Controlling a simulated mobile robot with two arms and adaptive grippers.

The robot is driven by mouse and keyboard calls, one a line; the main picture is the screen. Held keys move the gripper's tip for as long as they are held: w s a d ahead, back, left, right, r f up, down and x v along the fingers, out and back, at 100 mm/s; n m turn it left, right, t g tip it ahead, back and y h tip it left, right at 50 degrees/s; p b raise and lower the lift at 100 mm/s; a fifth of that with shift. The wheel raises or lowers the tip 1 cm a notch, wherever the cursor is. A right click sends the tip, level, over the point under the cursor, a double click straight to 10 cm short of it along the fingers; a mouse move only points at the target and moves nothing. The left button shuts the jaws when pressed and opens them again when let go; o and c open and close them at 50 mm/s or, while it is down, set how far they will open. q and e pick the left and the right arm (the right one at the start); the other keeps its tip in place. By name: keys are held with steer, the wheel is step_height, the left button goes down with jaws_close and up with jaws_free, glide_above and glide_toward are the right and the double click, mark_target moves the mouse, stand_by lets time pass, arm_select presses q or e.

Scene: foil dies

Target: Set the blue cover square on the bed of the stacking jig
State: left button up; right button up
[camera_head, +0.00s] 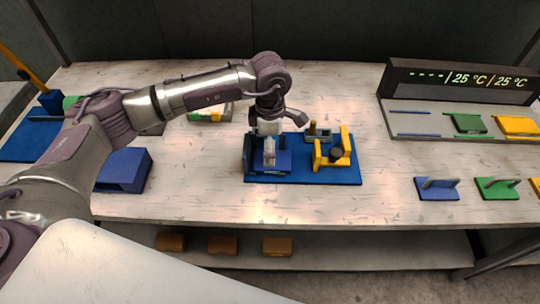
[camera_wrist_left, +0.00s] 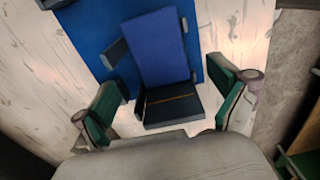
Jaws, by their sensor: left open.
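A flat blue piece, which looks like the cover (camera_head: 272,165), lies on the left part of the stacking jig's blue base (camera_head: 340,178). In the left wrist view the cover (camera_wrist_left: 158,48) is a plain blue rectangle. Its near edge meets a dark block with a yellow line (camera_wrist_left: 172,104). Its sides run roughly along the base; I cannot tell whether it sits fully flat. My left gripper (camera_head: 269,158) is over this end of the jig. Its green-padded fingers (camera_wrist_left: 168,100) are spread on either side of the dark block, with nothing between them gripped. My right gripper is out of view.
A yellow bracket (camera_head: 346,150) stands on the base's right side. A blue open box (camera_head: 122,170) is left of the jig. Handled blue (camera_head: 437,190) and green (camera_head: 497,189) pieces stand at the front right. A display (camera_head: 460,82) is behind. Bare table lies between.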

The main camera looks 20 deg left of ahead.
arm_select(q)
step_height(320, 180, up, 8)
steer(key=b, duration=0.1)
steer(key=shift+f+b, duration=0.25)
steer(key=shift+b, duration=0.1)
steer(key=shift+f, duration=0.1)
